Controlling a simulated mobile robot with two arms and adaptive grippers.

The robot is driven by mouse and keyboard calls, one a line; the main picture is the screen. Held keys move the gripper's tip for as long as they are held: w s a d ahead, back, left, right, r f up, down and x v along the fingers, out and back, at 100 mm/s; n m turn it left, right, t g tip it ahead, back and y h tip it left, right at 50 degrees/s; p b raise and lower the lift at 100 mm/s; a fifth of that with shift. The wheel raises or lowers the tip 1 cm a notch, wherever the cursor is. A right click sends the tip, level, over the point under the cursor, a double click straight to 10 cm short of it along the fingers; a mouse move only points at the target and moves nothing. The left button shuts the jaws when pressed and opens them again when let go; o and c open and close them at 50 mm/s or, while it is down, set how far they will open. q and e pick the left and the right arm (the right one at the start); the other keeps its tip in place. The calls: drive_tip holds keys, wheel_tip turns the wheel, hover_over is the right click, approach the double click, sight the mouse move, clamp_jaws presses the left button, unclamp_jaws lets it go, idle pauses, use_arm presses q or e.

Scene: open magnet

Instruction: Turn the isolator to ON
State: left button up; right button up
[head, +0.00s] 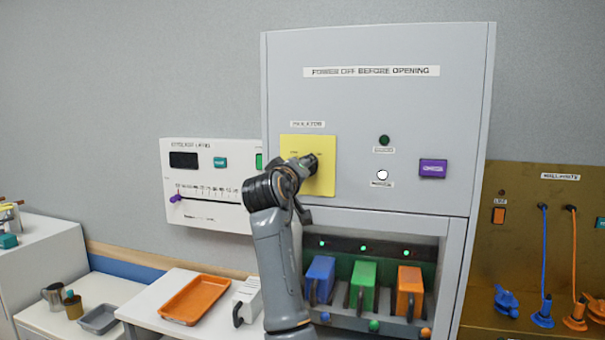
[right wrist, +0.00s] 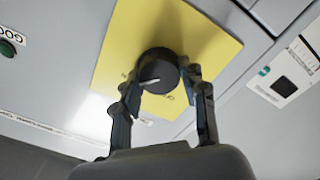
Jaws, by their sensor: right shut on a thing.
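The isolator is a round black knob (right wrist: 157,68) with a short white pointer mark, set on a yellow plate (head: 322,153) on the grey cabinet front. My right gripper (head: 310,166) reaches it from the lower left in the head view and hides most of the knob there. In the right wrist view its two fingers (right wrist: 160,80) are shut on the knob, one on each side. The plate's ON and OFF lettering is too small or covered to read. My left gripper is in neither view.
The cabinet (head: 375,100) carries a dark green lamp (head: 384,140), a white lamp (head: 382,175) and a purple button (head: 433,168). Below is an open bay with blue, green and orange handled blocks (head: 409,285). A white slider panel (head: 205,212) hangs at left.

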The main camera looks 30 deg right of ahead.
drive_tip(key=shift+f, duration=0.1)
idle(0.3)
drive_tip(key=o, duration=1.2)
drive_tip(key=shift+c, duration=0.2)
drive_tip(key=v, duration=1.2)
